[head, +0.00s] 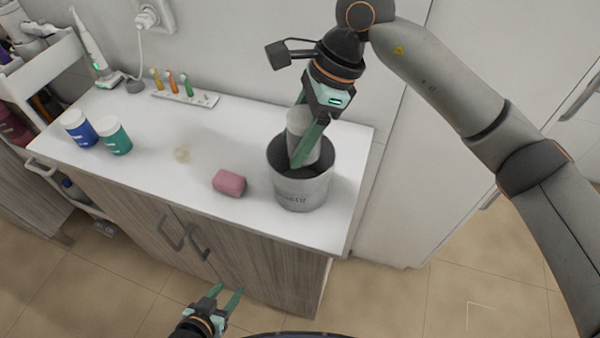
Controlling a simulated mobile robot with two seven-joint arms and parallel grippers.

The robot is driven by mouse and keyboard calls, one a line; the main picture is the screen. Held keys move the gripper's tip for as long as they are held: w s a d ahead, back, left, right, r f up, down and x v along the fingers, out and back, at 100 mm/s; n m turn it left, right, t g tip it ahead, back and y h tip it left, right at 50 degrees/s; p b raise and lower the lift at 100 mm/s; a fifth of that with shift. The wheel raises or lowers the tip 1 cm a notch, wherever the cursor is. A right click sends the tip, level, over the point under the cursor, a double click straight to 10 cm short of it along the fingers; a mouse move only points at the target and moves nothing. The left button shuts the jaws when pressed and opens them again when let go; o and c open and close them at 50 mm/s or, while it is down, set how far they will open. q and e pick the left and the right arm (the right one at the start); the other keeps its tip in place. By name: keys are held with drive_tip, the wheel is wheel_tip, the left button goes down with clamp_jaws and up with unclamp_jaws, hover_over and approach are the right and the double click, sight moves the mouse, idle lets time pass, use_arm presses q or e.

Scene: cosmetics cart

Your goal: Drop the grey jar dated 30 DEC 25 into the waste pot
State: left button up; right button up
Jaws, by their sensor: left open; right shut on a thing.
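The waste pot (302,192) is a grey round container with dark lettering, upright near the right end of the white cabinet top. My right gripper (304,150) points down into its mouth and is shut on a grey jar (298,124). The jar's lower part is at or inside the pot's opening, partly hidden by the green fingers. No date can be read on it. My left gripper (226,294) is open and empty, low in front of the cabinet doors.
A pink soap-like block (229,183) lies left of the pot. A blue jar (79,130) and a teal jar (115,138) stand at the left. A rack of small brushes (184,96) and an electric toothbrush (98,62) are at the back.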

drive_tip(key=o, duration=1.6)
drive_tip(key=shift+c, duration=0.2)
drive_tip(key=shift+r, duration=0.15)
drive_tip(key=b+v, duration=0.1)
drive_tip(key=v, duration=1.1)
drive_tip(key=shift+r, duration=0.15)
